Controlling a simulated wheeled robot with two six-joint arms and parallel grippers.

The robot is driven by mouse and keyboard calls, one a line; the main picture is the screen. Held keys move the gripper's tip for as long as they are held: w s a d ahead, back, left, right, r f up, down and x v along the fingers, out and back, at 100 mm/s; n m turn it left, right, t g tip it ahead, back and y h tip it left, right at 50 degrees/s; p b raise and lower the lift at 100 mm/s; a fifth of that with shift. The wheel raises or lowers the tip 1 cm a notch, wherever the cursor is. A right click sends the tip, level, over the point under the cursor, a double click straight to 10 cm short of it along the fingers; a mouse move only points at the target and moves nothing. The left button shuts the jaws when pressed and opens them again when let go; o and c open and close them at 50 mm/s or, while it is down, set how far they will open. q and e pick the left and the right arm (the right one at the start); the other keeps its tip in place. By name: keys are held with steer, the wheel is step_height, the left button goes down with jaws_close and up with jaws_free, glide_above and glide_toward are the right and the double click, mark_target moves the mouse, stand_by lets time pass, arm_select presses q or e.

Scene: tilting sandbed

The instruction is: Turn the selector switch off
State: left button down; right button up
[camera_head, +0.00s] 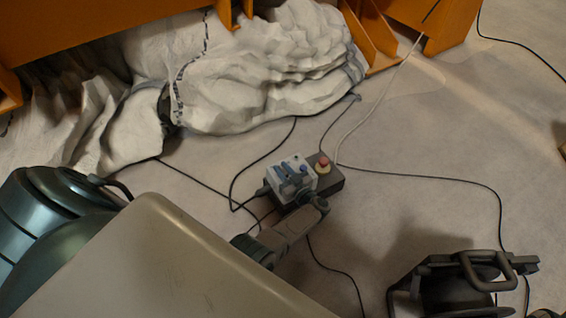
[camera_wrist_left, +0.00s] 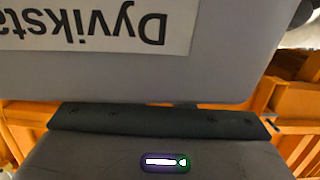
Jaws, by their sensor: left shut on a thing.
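A small control box (camera_head: 278,170) with a light grey face and blue parts lies on the floor near the middle of the head view. A darker box beside it carries a red button (camera_head: 323,162). My left gripper (camera_head: 297,187) comes up from below and reaches onto the grey box. It is shut on the selector switch, whose knob is mostly hidden by the fingers, so its setting cannot be read. The left wrist view shows neither the switch nor the fingertips. My right gripper is not in view.
Thin black cables (camera_head: 420,177) and a white cable (camera_head: 375,108) run across the floor around the boxes. A black reel with a handle (camera_head: 485,272) stands at the lower right. Orange framework (camera_head: 428,18) and crumpled white sheeting (camera_head: 265,85) fill the back.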

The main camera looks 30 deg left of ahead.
arm_select(q)
steer(key=shift+w, duration=0.1)
stand_by(0.3)
steer(key=c, duration=1.3)
jaws_free()
steer(key=shift+o, duration=0.2)
steer(key=shift+d, duration=0.15)
steer(key=p+v, duration=0.1)
steer(key=v, duration=0.9)
steer(key=shift+d+p, duration=0.25)
steer(key=shift+p, duration=0.1)
